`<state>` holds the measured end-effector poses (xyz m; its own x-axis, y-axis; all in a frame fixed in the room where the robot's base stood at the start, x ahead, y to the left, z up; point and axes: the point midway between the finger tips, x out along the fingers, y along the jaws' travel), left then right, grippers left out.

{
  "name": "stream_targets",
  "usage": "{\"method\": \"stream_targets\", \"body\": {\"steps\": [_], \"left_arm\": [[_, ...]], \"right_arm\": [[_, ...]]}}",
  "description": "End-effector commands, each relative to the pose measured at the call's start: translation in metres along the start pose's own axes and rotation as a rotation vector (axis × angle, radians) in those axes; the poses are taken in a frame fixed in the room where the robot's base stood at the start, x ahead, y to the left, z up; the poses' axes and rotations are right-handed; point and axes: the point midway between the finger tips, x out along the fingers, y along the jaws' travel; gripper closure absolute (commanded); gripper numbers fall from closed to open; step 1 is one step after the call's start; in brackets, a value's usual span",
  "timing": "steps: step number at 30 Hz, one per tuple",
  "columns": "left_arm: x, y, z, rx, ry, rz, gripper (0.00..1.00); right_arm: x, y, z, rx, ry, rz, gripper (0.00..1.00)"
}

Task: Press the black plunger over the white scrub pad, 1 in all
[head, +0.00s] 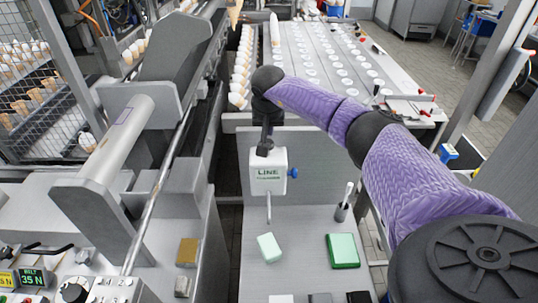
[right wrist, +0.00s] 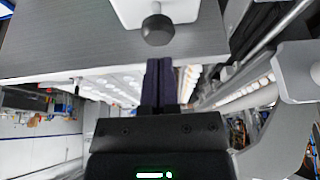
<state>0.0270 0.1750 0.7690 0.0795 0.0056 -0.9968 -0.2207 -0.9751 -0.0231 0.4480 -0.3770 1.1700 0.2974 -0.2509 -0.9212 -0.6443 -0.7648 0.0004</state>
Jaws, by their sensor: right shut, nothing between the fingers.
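The dispenser (head: 269,174) is a white box marked LINE with a blue knob on its right side and a thin spout pointing down. Its black plunger (head: 264,149) is on top and shows as a round black knob in the right wrist view (right wrist: 158,30). My right gripper (head: 266,136) is shut and empty, pointing down just above the plunger; I cannot tell whether it touches. Its closed fingers show in the right wrist view (right wrist: 158,62), with the knob ahead of them. A white scrub pad (head: 268,246) with a pale green edge lies below the spout. My left gripper is not in view.
A green pad (head: 342,250) lies right of the scrub pad, with a small metal cup (head: 342,211) holding a brush behind it. A grey panel (head: 305,165) stands behind the dispenser. Machinery (head: 130,150) fills the left. More small blocks lie at the front edge.

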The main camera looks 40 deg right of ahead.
Motion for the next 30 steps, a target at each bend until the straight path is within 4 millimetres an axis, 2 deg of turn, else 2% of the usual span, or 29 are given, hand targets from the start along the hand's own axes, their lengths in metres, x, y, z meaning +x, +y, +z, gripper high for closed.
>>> {"method": "stream_targets", "body": {"steps": [5, 16, 30], "left_arm": [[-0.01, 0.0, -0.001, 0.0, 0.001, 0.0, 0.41], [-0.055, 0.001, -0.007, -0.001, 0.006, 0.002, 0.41], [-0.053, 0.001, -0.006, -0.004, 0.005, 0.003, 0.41]], "right_arm": [[-0.01, 0.0, -0.004, 0.0, 0.001, -0.001, 1.0], [-0.058, 0.0, -0.025, 0.001, 0.001, 0.0, 1.0], [-0.055, 0.0, -0.023, 0.0, 0.0, 0.0, 1.0]]}}
